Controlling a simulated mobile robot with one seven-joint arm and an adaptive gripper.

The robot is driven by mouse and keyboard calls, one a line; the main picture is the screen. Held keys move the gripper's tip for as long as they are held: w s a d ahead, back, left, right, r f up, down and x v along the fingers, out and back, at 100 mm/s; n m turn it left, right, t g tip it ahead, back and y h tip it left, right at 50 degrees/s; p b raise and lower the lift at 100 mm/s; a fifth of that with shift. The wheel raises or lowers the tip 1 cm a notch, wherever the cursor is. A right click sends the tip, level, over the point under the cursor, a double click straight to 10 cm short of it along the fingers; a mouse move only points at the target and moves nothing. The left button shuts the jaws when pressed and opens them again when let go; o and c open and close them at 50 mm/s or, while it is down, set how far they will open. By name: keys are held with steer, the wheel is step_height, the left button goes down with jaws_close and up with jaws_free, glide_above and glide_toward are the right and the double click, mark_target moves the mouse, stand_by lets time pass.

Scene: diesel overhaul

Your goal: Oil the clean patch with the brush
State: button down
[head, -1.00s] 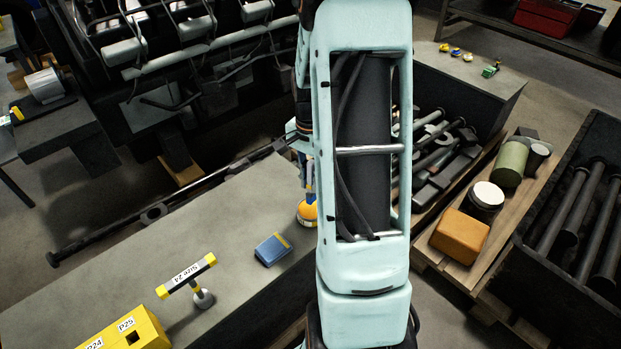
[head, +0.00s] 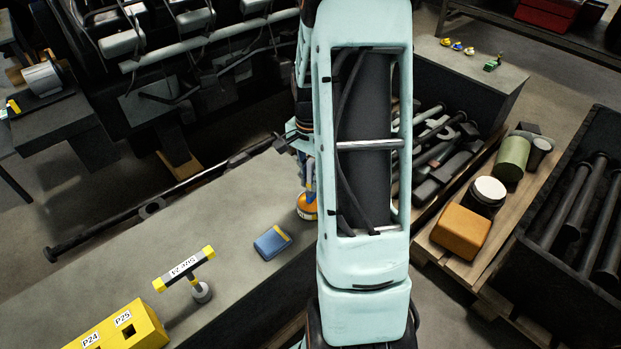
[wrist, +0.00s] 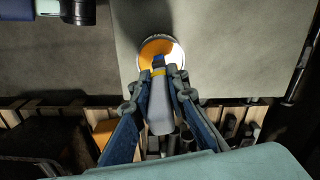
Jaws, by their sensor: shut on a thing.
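My gripper (wrist: 158,82) is shut on a brush (wrist: 159,112) with a grey handle and a blue and yellow end. The brush end is over a round orange pot (wrist: 154,48) with a pale rim and a bright glare on its right side. I cannot tell whether the brush touches what is in the pot. In the head view the orange pot (head: 306,207) stands on the grey bench, partly hidden by my arm, with the blue of the gripper or brush just above it. I cannot make out the clean patch.
A blue block with a yellow strip (head: 272,242) lies on the bench (head: 215,222). A labelled T-shaped gauge (head: 187,268) and a yellow block marked P24 and P25 (head: 122,330) are further left. An orange box (head: 461,231) sits on a pallet at right.

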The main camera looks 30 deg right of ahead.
steer(key=shift+f+b, duration=0.3)
steer(key=shift+f, duration=0.25)
stand_by(1.2)
steer(key=shift+r+p, duration=2.75)
steer(key=shift+r, duration=0.85)
steer(key=shift+a, duration=0.1)
steer(key=w+a+r+n+p, duration=0.1)
steer(key=w+a+r+n, duration=0.2)
steer(key=a+r+n, duration=0.55)
steer(key=w+a+r+n, duration=0.25)
steer(key=a+n, duration=0.25)
steer(key=a, duration=0.7)
step_height(320, 180, up, 9)
steer(key=s+p, duration=0.2)
steer(key=p, duration=1.6)
steer(key=shift+s+d+r, duration=0.2)
steer(key=shift+s+d, duration=0.05)
steer(key=shift+s, duration=0.05)
